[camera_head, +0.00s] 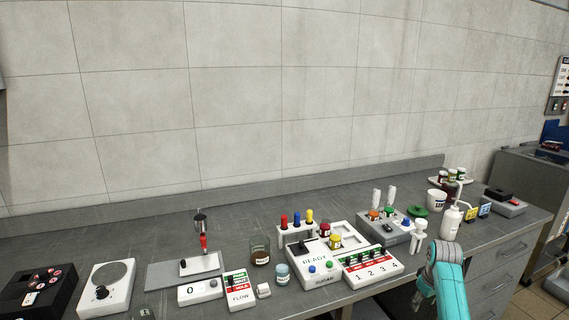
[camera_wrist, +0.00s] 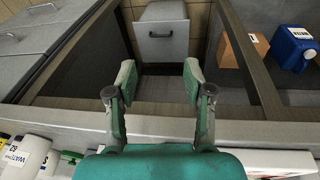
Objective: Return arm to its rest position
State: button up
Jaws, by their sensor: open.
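My gripper (camera_wrist: 159,82) is open in the wrist view, with two green-tipped fingers well apart and nothing between them. It points past a grey bench edge, over an open space beneath. In the head view my teal arm (camera_head: 447,278) stands at the lower right, in front of the bench's right part.
The wrist view shows a cardboard box (camera_wrist: 239,43), a blue jug (camera_wrist: 291,47) and a labelled bottle (camera_wrist: 27,152).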

jog(key=s+a+f+t, duration=0.2)
jog(key=s+a+f, duration=0.35)
jog(key=f, duration=0.45)
jog(key=s+a+f+t, duration=0.1)
jog(key=s+a+f, duration=0.4)
jog(key=f, duration=0.4)
jog(key=s+a+f+m+t, duration=0.1)
jog(key=s+a+f+t, duration=0.15)
jog(key=s, duration=0.75)
jog(key=s+a+f+m+t, duration=0.1)
jog(key=s+a+f, duration=0.25)
jog(key=s, duration=0.55)
jog(key=s+a+r+t, duration=0.1)
jog(key=s+a+r, duration=0.3)
jog(key=s, duration=0.5)
jog(key=s+a+r+t, duration=0.2)
jog(key=s+r, duration=0.3)
jog(key=s, duration=0.5)
jog(key=s+a+r+t, duration=0.1)
jog(key=s+r, duration=0.5)
jog(key=r, duration=0.4)
jog(key=s+a+r+m+t, duration=0.1)
jog(key=s+r+t, duration=0.1)
jog(key=s+r, duration=0.5)
notch_tip(320, 180, up, 4)
jog(key=shift+s+r+y, duration=0.1)
jog(key=shift+s+y, duration=0.15)
jog(key=shift+y, duration=0.15)
